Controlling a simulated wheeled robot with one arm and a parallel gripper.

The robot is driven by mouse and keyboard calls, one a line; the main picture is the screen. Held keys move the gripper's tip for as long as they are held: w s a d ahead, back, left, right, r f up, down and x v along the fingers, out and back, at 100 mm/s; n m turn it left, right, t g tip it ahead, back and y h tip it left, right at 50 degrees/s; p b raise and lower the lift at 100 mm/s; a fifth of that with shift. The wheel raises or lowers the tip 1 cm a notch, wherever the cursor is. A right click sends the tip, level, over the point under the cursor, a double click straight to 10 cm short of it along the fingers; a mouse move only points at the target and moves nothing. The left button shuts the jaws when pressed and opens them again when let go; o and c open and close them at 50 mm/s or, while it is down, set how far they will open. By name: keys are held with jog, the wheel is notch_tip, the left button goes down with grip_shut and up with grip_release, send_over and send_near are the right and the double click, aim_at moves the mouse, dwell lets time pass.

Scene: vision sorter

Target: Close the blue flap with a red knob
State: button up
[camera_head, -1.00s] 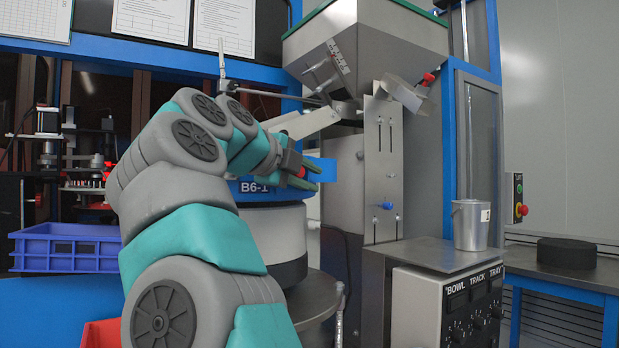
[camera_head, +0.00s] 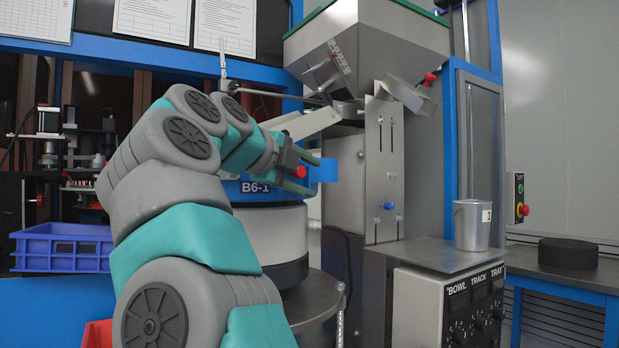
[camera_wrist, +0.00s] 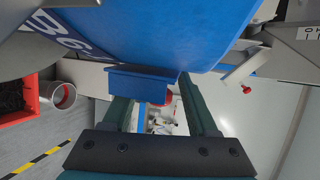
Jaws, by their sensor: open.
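The blue flap (camera_head: 325,171) sticks out to the right from the blue bowl rim marked B6-1 in the head view. Its red knob (camera_head: 300,172) shows between the fingers of my gripper (camera_head: 305,173). The fingers are spread and stand apart from each other around the knob; contact cannot be told. In the wrist view the flap (camera_wrist: 140,84) lies across the space at the tips of my gripper (camera_wrist: 155,90). Part of a red knob (camera_wrist: 164,99) shows just past the flap's edge, mostly hidden.
A steel hopper (camera_head: 365,60) and an upright metal plate (camera_head: 384,165) stand right of the bowl. A metal bucket (camera_head: 470,225) stands on the steel top at the right. A blue crate (camera_head: 62,247) is at the left. A grey chute with another red knob (camera_head: 430,78) hangs higher up.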

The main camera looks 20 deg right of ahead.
jog(key=v, duration=0.7)
dwell(0.3)
